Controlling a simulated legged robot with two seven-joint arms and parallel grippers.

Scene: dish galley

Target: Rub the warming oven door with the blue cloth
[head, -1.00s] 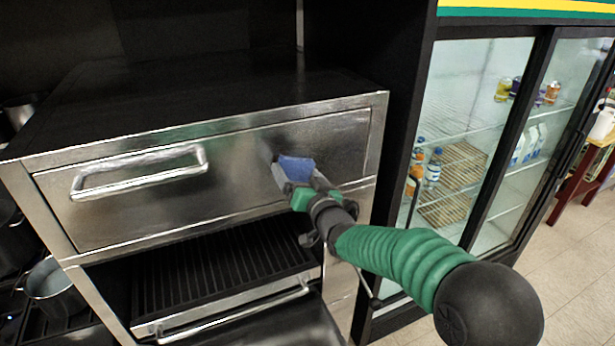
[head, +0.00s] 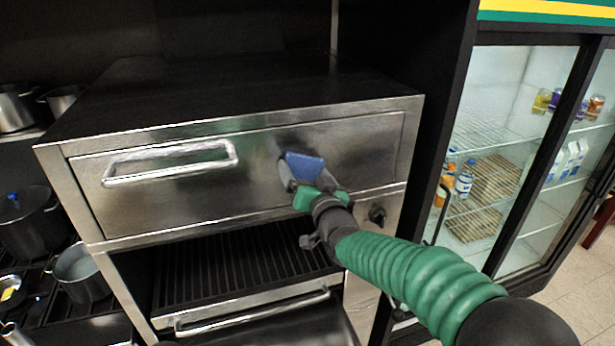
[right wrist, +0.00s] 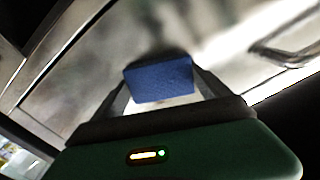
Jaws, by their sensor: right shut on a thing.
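The warming oven door (head: 200,200) is a brushed steel front panel with a bar handle (head: 170,163) on its left part. My right gripper (head: 304,177) is at the door's right half, shut on the blue cloth (head: 305,164). The cloth is a small blue block shape between the fingertips, at or very near the door surface; I cannot tell if it touches. In the right wrist view the blue cloth (right wrist: 159,78) sits between the two fingers, with the steel door (right wrist: 90,70) behind it and the handle (right wrist: 285,45) at upper right. My left gripper is not in view.
Below the door is an open compartment with a ribbed rack (head: 235,265) and a lowered door with a bar handle (head: 250,315). A glass-front fridge (head: 510,150) stands at right. Pots (head: 82,270) stand on a stove at left.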

